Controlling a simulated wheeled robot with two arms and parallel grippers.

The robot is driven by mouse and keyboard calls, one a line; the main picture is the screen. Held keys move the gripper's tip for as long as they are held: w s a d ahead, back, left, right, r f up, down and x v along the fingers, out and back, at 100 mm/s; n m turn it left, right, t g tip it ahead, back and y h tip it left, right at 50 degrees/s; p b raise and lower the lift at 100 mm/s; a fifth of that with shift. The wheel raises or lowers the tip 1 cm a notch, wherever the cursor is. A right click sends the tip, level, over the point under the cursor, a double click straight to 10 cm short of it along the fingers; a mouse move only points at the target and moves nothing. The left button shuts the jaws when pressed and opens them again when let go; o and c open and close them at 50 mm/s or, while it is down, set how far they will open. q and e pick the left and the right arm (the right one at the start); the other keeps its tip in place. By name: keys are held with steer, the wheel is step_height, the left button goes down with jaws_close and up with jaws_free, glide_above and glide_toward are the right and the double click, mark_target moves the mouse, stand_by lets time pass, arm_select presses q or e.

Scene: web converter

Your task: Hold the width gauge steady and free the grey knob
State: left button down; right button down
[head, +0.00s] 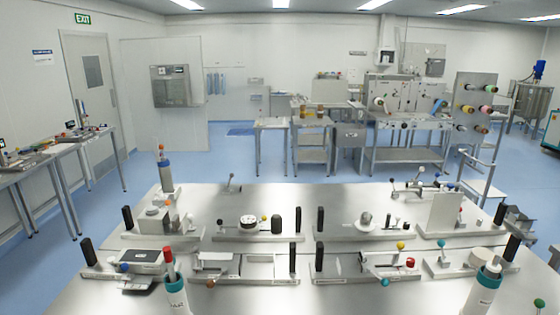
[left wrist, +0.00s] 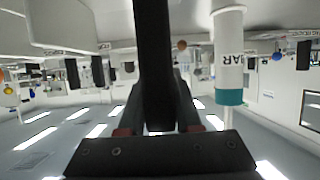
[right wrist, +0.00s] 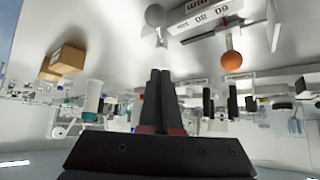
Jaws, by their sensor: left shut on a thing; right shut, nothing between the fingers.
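In the left wrist view my left gripper (left wrist: 158,118) is shut on a black upright bar (left wrist: 152,50), which hides much of the view ahead. In the right wrist view my right gripper (right wrist: 162,75) is shut and empty. Just beyond its fingertips, apart from them, is the grey knob (right wrist: 155,15), a ball on a short metal stem. Beside it a pale plate with printed figures (right wrist: 205,14), seemingly the width gauge, and an orange ball (right wrist: 232,61) show. Neither gripper shows in the head view. I cannot tell for sure which fixture there is the gauge.
The steel table (head: 340,190) carries several fixtures with black posts and coloured balls. A white holder with a teal ring (head: 175,297) stands front left and another (head: 487,291) front right.

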arm_select(q)
steer(key=c, duration=0.5)
jaws_free()
steer(key=shift+w, duration=0.1)
steer(key=shift+r, duration=0.15)
steer(key=v, duration=0.7)
steer(key=shift+s+a, duration=0.1)
steer(key=shift+s, duration=0.2)
